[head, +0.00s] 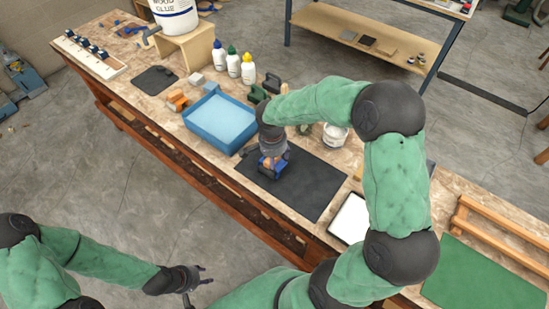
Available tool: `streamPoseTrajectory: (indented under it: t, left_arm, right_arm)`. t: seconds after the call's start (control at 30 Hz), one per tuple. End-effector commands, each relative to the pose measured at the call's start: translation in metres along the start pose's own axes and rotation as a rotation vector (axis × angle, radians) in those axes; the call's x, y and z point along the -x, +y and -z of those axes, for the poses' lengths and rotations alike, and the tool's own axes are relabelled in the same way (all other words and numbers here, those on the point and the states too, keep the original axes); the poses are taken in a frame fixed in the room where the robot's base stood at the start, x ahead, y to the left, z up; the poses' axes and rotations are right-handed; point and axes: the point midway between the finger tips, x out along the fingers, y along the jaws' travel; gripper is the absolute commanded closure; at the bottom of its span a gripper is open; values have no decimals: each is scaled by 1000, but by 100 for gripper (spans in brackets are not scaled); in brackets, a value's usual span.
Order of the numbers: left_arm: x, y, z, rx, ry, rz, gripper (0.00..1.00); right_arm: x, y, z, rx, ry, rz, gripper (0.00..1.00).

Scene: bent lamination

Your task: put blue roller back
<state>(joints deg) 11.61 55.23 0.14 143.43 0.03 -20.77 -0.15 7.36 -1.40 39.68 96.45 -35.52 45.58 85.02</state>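The blue roller (279,165) is at the tip of my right gripper (272,163), over the dark mat (305,194) in the middle of the bench. The gripper points down at the roller and partly covers it. I cannot tell whether its fingers are closed on the roller, or whether the roller touches the mat. My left gripper (203,284) is in front of the bench over the floor, empty, with its fingers spread.
A blue tray (220,122) lies left of the mat. An orange roller (177,101) and a green roller (258,94) stand near it. Several glue bottles (233,63) stand behind. A white sheet (351,218) and a wooden rack (490,229) are to the right.

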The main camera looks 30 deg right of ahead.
Motion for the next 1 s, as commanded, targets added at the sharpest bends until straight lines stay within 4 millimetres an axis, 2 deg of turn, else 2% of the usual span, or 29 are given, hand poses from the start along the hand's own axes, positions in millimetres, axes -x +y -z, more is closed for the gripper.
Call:
streamPoseTrajectory:
  t: [0.1,0.4,0.6,0.8,1.0]
  left_arm:
    - [13,5,0,0,0,0,60]
    - [28,10,-1,0,0,0,60]
    - [35,13,-1,0,0,0,60]
    - [38,14,-1,0,0,0,60]
    - [38,14,-1,0,0,0,60]
  right_arm:
    - [15,-1,2,-1,2,3,34]
    - [80,-2,2,-1,5,8,34]
    - [113,-1,2,-1,3,7,34]
    - [128,-1,2,-2,3,5,34]
    - [130,-1,2,-2,2,5,34]
